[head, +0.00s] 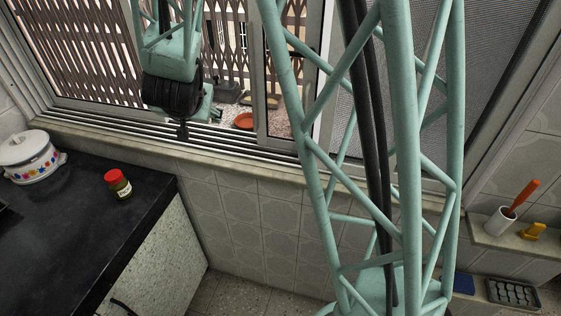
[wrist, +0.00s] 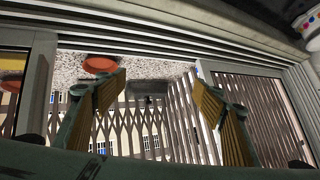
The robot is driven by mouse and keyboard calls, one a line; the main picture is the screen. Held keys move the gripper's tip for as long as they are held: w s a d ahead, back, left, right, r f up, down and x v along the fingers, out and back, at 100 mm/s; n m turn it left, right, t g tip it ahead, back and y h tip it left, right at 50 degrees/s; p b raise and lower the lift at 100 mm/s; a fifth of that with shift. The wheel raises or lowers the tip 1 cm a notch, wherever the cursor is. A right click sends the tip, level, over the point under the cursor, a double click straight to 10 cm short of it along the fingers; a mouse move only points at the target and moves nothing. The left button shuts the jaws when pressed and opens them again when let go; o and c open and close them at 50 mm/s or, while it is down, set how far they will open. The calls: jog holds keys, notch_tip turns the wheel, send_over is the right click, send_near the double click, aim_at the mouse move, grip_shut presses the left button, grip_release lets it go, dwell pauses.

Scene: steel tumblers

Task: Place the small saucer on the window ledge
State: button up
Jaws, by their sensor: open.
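An orange-red saucer (head: 245,121) lies on the speckled ledge (wrist: 160,67) just outside the open window. It also shows in the wrist view (wrist: 100,64), beside the tip of one finger. My gripper (wrist: 173,92) is open and empty, with yellow pads on its fingers. It reaches through the window opening over the outer side of the tracks. In the head view my arm's wrist hides most of it. I cannot tell if a finger touches the saucer. Another orange-red round thing (wrist: 12,60) shows partly at the wrist view's left edge.
Window tracks (head: 225,139) and a sliding frame (head: 260,70) border the opening. A dark object (head: 227,88) and a lattice grille (head: 95,55) stand outside. The black counter (head: 70,225) holds a floral white pot (head: 28,158) and a red-lidded jar (head: 118,185).

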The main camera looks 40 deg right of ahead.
jog(key=s+a+r+n+g+y, duration=0.1)
jog(key=s+a+r+n+y, duration=0.1)
jog(key=s+a+r, duration=0.35)
jog(key=s+a+r+n+y, duration=0.2)
jog(key=s+r, duration=0.4)
jog(key=s, duration=0.4)
jog(key=s+d+r+n+g, duration=0.2)
jog(key=s+d, duration=0.1)
jog(key=s, duration=1.2)
jog(key=s+d+r+n+g, duration=0.1)
jog(key=s+d+r+g, duration=0.1)
jog(key=s, duration=1.3)
jog(key=shift+d+n+h, duration=0.4)
jog(key=shift+d, duration=0.2)
